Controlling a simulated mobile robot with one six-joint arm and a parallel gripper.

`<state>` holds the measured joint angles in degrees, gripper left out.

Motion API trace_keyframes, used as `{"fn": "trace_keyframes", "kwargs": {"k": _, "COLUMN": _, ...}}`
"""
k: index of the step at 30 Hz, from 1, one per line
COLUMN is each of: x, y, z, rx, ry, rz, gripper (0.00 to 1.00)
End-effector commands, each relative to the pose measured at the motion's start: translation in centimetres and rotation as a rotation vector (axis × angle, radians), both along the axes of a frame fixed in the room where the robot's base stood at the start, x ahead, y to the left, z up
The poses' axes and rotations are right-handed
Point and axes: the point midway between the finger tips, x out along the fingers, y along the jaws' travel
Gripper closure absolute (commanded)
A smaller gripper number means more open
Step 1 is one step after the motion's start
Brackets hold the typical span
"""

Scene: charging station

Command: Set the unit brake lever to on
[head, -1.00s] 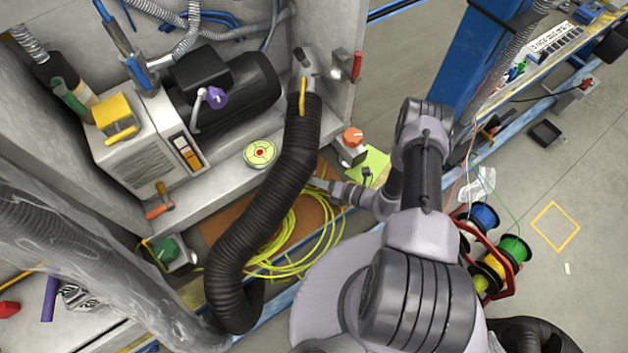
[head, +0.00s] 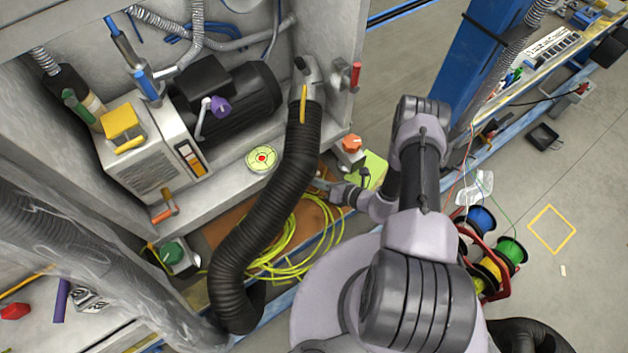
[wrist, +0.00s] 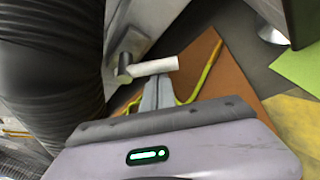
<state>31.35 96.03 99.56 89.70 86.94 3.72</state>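A lever with a pale bar (wrist: 153,67) on a dark grey pivot shows in the wrist view, low on the grey cabinet side. No label shows, so I cannot tell for sure that it is the unit brake lever. My gripper (wrist: 158,80) has its narrow fingers together, with the tips right at the lower edge of the bar. I cannot tell whether they touch it. In the head view my gripper (head: 318,184) is low beside the black hose, by the cabinet's lower front edge. The lever is not clear there, and the hose hides part of that area.
A thick black hose (head: 290,175) hangs close left of my gripper. Yellow cable (head: 288,262) lies coiled below. An orange knob (head: 351,143) is just above right. The cabinet also carries a red lever (head: 355,75), a purple-knobbed lever (head: 220,106) and an orange-handled lever (head: 164,212).

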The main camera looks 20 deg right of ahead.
Motion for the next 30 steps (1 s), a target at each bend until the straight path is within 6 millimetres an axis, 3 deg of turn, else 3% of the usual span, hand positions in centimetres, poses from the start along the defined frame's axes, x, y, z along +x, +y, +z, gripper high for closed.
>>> {"fn": "trace_keyframes", "kwargs": {"k": 11, "x": 0.4, "y": -1.0, "z": 1.5, "rx": -0.326, "ry": -0.105, "rz": 0.001, "gripper": 1.00}}
{"fn": "trace_keyframes", "kwargs": {"k": 30, "x": 0.6, "y": -1.8, "z": 2.8, "rx": -0.318, "ry": -0.105, "rz": -0.001, "gripper": 1.00}}
